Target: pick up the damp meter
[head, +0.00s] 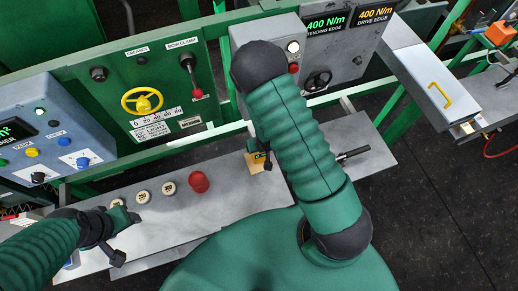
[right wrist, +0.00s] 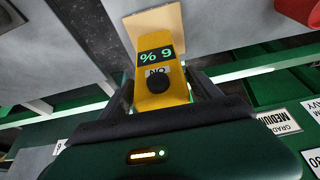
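The damp meter is a yellow handheld unit (right wrist: 179,92) with a green "9 %" display and a round black knob, seen in the right wrist view. Its far end adjoins a tan block (right wrist: 157,23), which also shows in the head view (head: 266,184) on the grey bench. My right gripper (right wrist: 162,78) has its dark fingers on both sides of the meter; whether they touch it is unclear. In the head view my right arm hides most of the meter. My left gripper (head: 127,217) is low over the left part of the bench, beside the cream discs; its fingers are hard to make out.
Several cream discs (head: 143,197) and a red knob (head: 199,182) stand on the bench (head: 220,205). A black handle (head: 352,154) lies at its right. Behind are a green panel with a yellow handwheel (head: 142,100) and a grey control box (head: 340,60). Dark floor lies right.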

